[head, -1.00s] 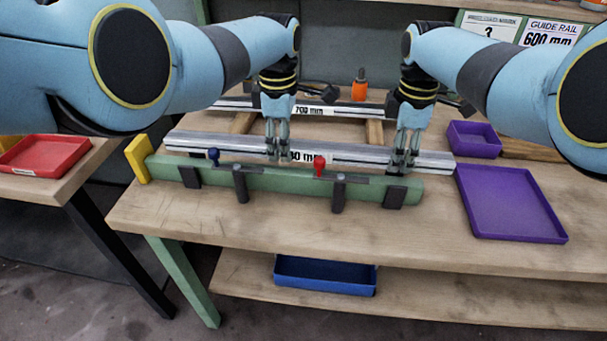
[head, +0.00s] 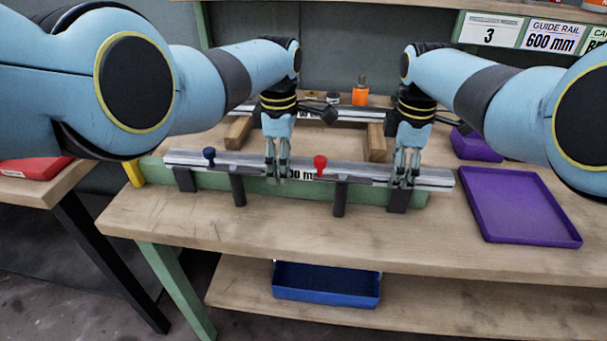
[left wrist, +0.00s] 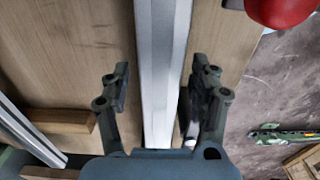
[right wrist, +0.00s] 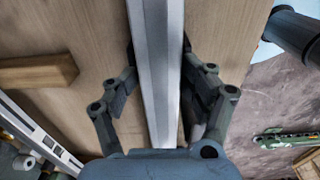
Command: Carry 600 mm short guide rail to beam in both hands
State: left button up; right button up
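The long grey guide rail (head: 345,173) with a partly hidden "mm" label lies level across the front of the bench, over the green beam (head: 262,186). A blue knob (head: 209,153) and a red knob (head: 320,161) stand at the beam.
Another rail (head: 340,112) lies behind on wooden blocks (head: 376,145), near an orange bottle (head: 360,94). A purple tray (head: 520,240) and a smaller purple bin (head: 472,147) stand at the right. A yellow block (head: 134,173) is at the beam's left end. The bench front is clear.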

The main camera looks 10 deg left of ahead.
pick_arm(q)
jog(key=shift+r, duration=0.15)
pick_arm(e)
jog(key=shift+s+f, duration=0.3)
jog(key=shift+r, duration=0.15)
pick_arm(q)
notch_tip(320, 180, up, 12)
pick_arm(e)
notch_tip(320, 180, up, 12)
jog(key=shift+w, duration=0.15)
pick_arm(q)
jog(key=shift+f, duration=0.2)
dwell(0.4)
